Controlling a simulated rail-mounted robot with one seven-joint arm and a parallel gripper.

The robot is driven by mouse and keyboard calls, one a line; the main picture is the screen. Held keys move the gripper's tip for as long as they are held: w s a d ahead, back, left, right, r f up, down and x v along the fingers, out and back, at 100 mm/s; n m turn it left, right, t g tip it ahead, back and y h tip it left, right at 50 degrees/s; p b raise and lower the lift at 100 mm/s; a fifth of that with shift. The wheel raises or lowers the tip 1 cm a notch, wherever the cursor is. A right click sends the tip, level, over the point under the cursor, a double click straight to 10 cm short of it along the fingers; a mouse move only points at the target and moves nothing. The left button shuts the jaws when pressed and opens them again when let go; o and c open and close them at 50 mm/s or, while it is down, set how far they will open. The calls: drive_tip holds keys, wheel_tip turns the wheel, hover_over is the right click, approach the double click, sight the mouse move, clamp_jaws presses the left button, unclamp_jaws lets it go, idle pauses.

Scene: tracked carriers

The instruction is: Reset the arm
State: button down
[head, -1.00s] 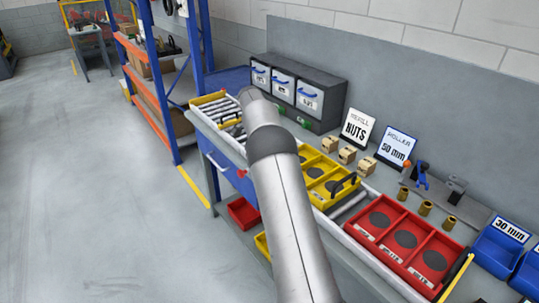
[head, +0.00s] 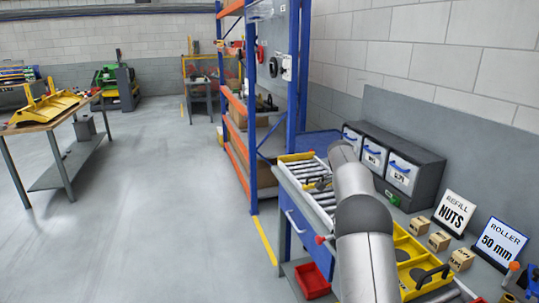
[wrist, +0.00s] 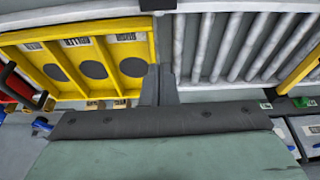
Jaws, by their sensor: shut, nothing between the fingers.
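My gripper (wrist: 160,84) shows in the wrist view with its fingers together and nothing between them. It is over the bench, near the gap between the yellow tray (wrist: 153,44) and a rack of grey rollers (wrist: 245,45). Whether it touches anything is hard to tell. In the head view my grey arm reaches over the bench and hides the gripper and part of the yellow tray (head: 404,240).
Black-framed bins with blue handles (head: 425,157) stand at the bench's back. Small cardboard boxes (head: 439,241) and signs reading NUTS (head: 453,212) and ROLLER 50 mm (head: 499,243) stand nearby. A blue-orange shelf (head: 298,100) rises beyond. The floor at left is open, with a wooden-topped table (head: 50,116).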

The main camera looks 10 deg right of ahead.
drive_tip(key=s+a+r+n+y, duration=0.1)
drive_tip(key=s+a+r+n, duration=0.25)
drive_tip(key=s+a, duration=0.4)
drive_tip(key=s+a+r+n+y, duration=0.25)
drive_tip(key=s+a+n, duration=0.2)
drive_tip(key=s, duration=0.65)
drive_tip(key=s+a+f+n, duration=0.2)
drive_tip(key=s+a, duration=0.1)
drive_tip(key=s, duration=0.6)
drive_tip(key=s+a+f+n, duration=0.2)
drive_tip(key=s+a+n, duration=0.1)
drive_tip(key=s, duration=0.6)
drive_tip(key=s+a+f+n, duration=0.2)
drive_tip(key=s+a, duration=0.1)
drive_tip(key=s, duration=0.6)
drive_tip(key=shift+s+a+f+n, duration=0.15)
drive_tip(key=shift+a+n, duration=0.15)
drive_tip(key=shift+a, duration=0.1)
